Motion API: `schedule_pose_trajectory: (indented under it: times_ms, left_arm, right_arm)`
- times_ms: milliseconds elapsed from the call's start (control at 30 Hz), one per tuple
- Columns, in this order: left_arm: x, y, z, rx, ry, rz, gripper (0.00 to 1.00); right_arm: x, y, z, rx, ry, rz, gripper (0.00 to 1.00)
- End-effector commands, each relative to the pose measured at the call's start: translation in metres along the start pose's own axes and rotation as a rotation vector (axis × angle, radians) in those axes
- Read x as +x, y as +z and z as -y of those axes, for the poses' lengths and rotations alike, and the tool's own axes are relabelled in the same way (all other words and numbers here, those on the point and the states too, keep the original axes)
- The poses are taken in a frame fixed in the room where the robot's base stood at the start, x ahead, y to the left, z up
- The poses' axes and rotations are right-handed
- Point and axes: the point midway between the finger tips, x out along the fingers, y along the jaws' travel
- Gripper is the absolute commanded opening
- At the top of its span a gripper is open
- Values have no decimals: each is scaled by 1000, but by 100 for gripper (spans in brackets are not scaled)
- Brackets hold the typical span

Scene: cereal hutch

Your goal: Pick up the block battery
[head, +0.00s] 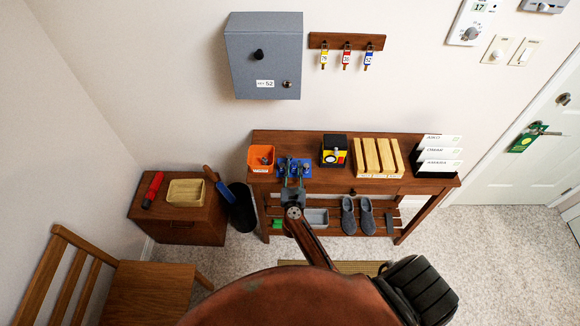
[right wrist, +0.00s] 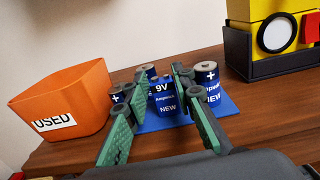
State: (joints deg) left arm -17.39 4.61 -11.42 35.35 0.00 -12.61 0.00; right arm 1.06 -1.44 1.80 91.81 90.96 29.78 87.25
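The block battery (right wrist: 163,98) is a blue box marked 9V and NEW. It stands upright on a blue mat (right wrist: 229,105) among several round blue batteries in the right wrist view. My right gripper (right wrist: 160,78) is open, its two green-padded fingers reaching toward the battery with one on each side. I cannot tell whether either finger touches it. In the head view my right gripper (head: 293,178) is at the table's front edge, over the batteries, and partly hides them. My left gripper is not in view.
An orange bin (right wrist: 62,100) marked USED stands left of the mat. A yellow and black device (right wrist: 270,45) stands to the right. The wooden table (head: 400,187) also bears a slotted wooden rack (head: 378,155) and white cards (head: 438,153). Round batteries (right wrist: 209,80) crowd the fingers.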

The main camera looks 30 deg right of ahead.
Motion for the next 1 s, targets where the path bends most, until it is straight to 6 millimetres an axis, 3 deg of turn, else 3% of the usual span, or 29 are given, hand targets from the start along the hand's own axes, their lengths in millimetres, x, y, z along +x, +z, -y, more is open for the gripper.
schedule_pose_trajectory:
  times_ms: [233, 600, 867, 1000]
  left_arm:
    - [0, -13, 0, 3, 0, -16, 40]
    - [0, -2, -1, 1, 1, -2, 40]
    - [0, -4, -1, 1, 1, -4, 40]
    - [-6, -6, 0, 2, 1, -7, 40]
  right_arm:
    - [2, -1, 5, 0, -5, -1, 24]
    - [2, -1, 5, 0, -5, -1, 0]
    - [2, 0, 3, 0, -3, -1, 0]
    - [2, 12, 3, 2, -4, 0, 0]
